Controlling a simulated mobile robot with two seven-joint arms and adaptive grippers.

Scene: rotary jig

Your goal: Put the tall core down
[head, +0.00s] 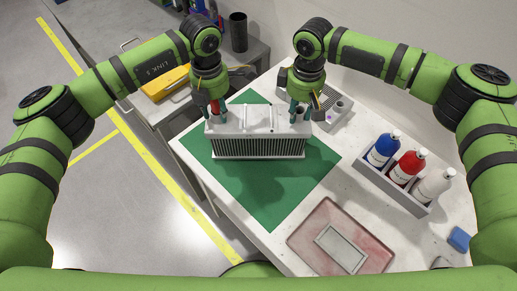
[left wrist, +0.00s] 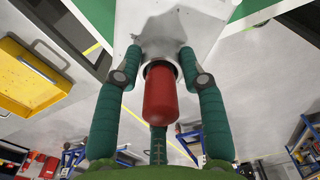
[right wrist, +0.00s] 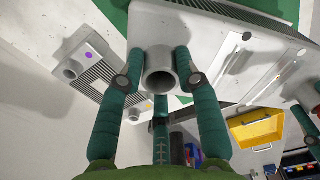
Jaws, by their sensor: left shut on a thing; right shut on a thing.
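The tall core (head: 258,144) is a grey finned block with a pale top, upright over the green mat (head: 265,200); I cannot tell whether its underside touches the mat. My left gripper (head: 216,112) is shut on its left neck, where a red plug (left wrist: 159,95) fills the opening in the left wrist view. My right gripper (head: 296,112) is shut on its right neck, an open grey tube (right wrist: 160,72) in the right wrist view. The core looks about level between both grippers.
A second grey finned core (head: 337,112) with a purple dot lies just behind right. A rack (head: 408,195) of blue, red and white bottles stands right. A reddish tray (head: 305,240) and a blue block (head: 459,239) lie in front right. The mat's front part is clear.

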